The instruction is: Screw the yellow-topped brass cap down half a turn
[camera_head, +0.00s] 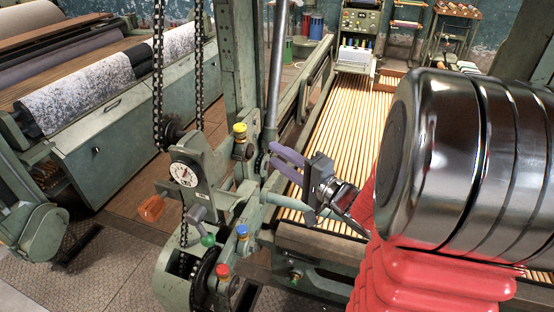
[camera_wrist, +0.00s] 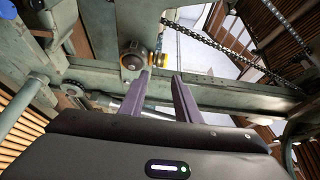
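The yellow-topped brass cap (camera_head: 239,138) sits on the green machine frame, left of my gripper (camera_head: 272,155) in the head view. My gripper's two purple fingers are parted with nothing between them. Their tips point left toward the upright post beside the cap and stay apart from the cap. In the wrist view the fingertips (camera_wrist: 161,74) reach toward a frame beam. A bit of yellow and brass (camera_wrist: 157,60), which looks like the cap, shows past the tips, partly hidden behind a rounded metal boss (camera_wrist: 135,56).
A blue-topped cap (camera_head: 242,232) and a red-topped cap (camera_head: 222,271) sit lower on the frame. The green post (camera_head: 240,60) rises behind the yellow-topped cap.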

